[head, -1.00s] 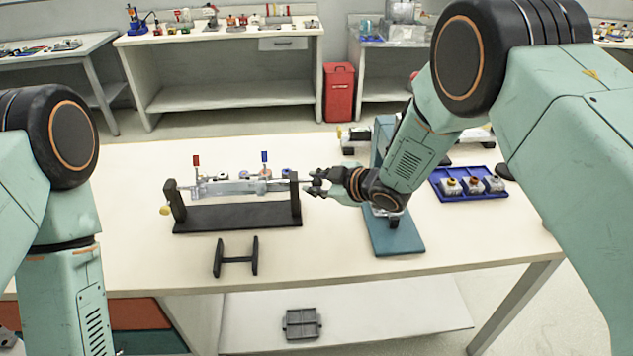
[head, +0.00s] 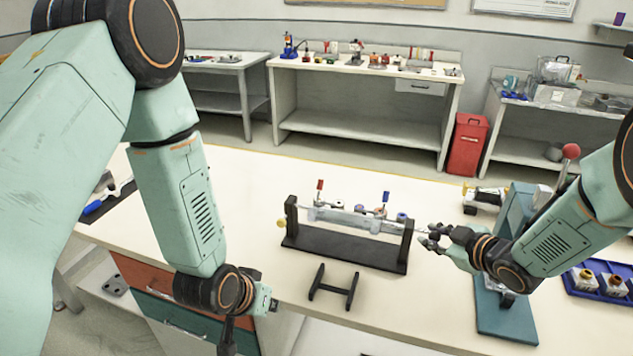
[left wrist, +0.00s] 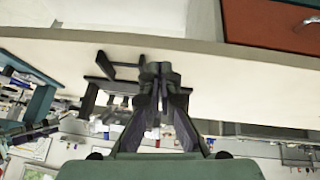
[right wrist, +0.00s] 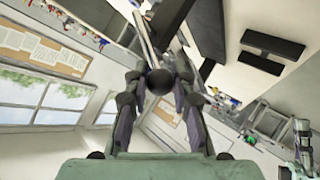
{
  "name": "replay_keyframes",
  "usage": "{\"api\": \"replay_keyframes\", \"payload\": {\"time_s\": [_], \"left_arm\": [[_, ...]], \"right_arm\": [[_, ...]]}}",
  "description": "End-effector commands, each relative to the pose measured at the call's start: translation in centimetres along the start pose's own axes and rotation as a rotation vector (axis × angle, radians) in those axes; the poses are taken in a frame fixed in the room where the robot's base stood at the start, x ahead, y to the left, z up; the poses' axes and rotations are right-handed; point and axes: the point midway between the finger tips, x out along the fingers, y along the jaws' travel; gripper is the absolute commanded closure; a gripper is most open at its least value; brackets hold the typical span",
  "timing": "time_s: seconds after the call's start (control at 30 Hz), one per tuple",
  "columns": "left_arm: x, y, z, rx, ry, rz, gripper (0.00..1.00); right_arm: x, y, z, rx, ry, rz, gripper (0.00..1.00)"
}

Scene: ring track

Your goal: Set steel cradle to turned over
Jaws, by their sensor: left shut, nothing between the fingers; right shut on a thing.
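The steel cradle (head: 350,220) is a long silvery trough on a rod between the two posts of a black stand (head: 345,247). One red-tipped and one blue-tipped lever stand upright on it. A yellow knob is on the rod's left end. My right gripper (head: 428,238) is shut on the rod's right end, just outside the right post; the right wrist view shows a dark round knob (right wrist: 160,82) between its fingers.
A small black H-shaped rest (head: 334,288) lies in front of the stand. A teal press (head: 505,315) stands to the right, with a blue tray (head: 600,283) of small pots beyond it. The table left of the stand is mostly clear.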

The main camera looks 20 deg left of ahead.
Motion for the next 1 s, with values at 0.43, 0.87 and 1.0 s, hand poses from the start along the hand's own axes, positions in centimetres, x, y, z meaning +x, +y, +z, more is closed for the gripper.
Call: {"api": "replay_keyframes", "payload": {"time_s": [0.43,0.87,1.0], "left_arm": [[-5.3,-0.9,-26.2,0.140,0.421,0.109,1.00],[-2.1,-0.5,-27.4,0.156,0.391,0.112,1.00],[0.1,-0.1,-28.3,0.156,0.391,0.112,1.00]], "right_arm": [[0.0,-0.4,0.3,0.004,-0.007,-0.007,1.00],[0.0,-0.4,0.3,0.004,-0.007,-0.007,1.00],[0.0,-0.4,0.3,0.004,-0.007,-0.007,1.00]]}}
